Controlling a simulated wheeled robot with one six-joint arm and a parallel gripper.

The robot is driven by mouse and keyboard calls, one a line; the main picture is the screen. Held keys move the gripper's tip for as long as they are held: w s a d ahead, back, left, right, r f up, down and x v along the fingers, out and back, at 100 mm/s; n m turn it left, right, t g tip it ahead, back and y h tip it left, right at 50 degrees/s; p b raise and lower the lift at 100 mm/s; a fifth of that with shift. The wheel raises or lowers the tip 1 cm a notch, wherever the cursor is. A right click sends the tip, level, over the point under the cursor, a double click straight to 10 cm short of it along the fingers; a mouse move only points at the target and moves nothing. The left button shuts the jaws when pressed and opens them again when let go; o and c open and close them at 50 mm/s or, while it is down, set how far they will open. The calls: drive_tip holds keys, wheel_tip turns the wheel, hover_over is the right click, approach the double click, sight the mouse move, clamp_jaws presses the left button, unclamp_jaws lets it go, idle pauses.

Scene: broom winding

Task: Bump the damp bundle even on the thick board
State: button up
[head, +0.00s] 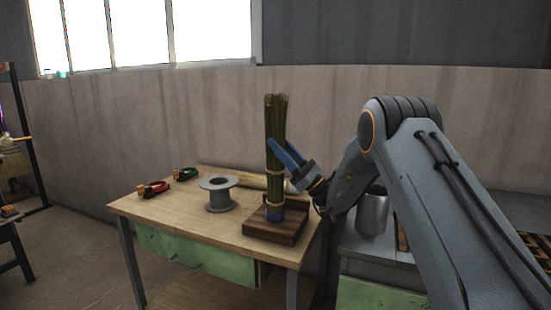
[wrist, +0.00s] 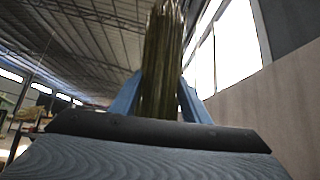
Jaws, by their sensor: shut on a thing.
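A tall green-brown bundle (head: 275,130) of stalks stands about upright over the thick dark wooden board (head: 270,232) on the workbench. Pale ties ring it, and a blue band shows near its lower end. My gripper (head: 284,155) is shut on the bundle around its middle, with blue fingers on either side. In the wrist view the bundle (wrist: 163,65) rises between the two blue fingers. The lower end looks to be at the board's top; I cannot tell whether it touches.
A grey spool (head: 219,195) stands left of the board on the workbench (head: 165,212). Red-handled pliers (head: 153,188) and a green-handled tool (head: 185,174) lie further left. A pale roll (head: 250,181) lies behind the bundle. A metal can (head: 373,212) stands right, behind my arm.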

sight(284, 133)
drive_tip(key=shift+r+p, duration=1.1)
drive_tip(key=shift+r, duration=1.45)
